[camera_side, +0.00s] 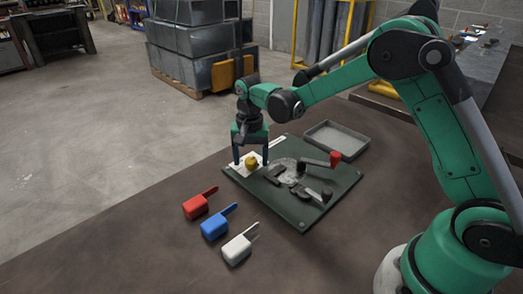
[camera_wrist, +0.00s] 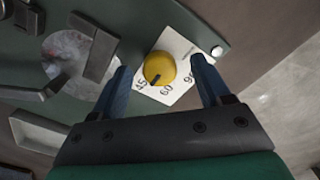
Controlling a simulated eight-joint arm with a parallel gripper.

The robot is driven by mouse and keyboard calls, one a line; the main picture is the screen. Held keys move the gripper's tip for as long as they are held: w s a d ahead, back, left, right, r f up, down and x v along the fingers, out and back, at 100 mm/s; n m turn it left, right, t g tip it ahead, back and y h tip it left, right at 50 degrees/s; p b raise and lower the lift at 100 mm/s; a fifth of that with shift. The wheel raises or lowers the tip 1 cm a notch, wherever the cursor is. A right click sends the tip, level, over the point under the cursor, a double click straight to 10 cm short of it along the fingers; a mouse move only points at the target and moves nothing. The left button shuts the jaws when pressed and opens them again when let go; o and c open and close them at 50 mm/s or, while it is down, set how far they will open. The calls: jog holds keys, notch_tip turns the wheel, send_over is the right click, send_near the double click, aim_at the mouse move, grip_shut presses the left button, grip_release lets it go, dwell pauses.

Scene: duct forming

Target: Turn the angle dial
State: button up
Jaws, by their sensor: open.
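The angle dial is a yellow round knob (camera_side: 251,163) on a white printed card (camera_side: 236,169) at the far left corner of the dark green board. In the wrist view the yellow dial (camera_wrist: 160,68) has a dark mark on its lower edge, between the printed 45 and 60. Another number, partly hidden by a finger, shows at the right. My gripper (camera_side: 251,158) points down over the dial. In the wrist view my gripper's two blue fingers (camera_wrist: 160,75) stand apart, one on each side of the dial, with gaps between them and the knob.
The green board (camera_side: 305,213) also carries dark clamps and a red-knobbed lever (camera_side: 335,158). A grey tray (camera_side: 337,140) lies behind it. Red (camera_side: 196,206), blue (camera_side: 215,227) and white (camera_side: 238,249) scoop-like pieces lie in front on the brown table, with bare table around them.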

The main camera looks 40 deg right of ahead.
aim_at(251, 160)
jog(key=shift+r, duration=2.75)
jog(key=shift+s+r, duration=0.1)
jog(key=shift+r, duration=0.1)
jog(key=s+r+n+t, duration=0.2)
jog(key=s+n+t, duration=0.1)
jog(key=s, duration=0.4)
jog(key=s+a+r+n+t, duration=0.1)
jog(key=s+r+n+t, duration=0.2)
jog(key=s+n, duration=0.3)
jog(key=shift+s+r+t, duration=0.2)
jog(key=shift+s+t, duration=0.4)
jog(key=shift+s, duration=0.05)
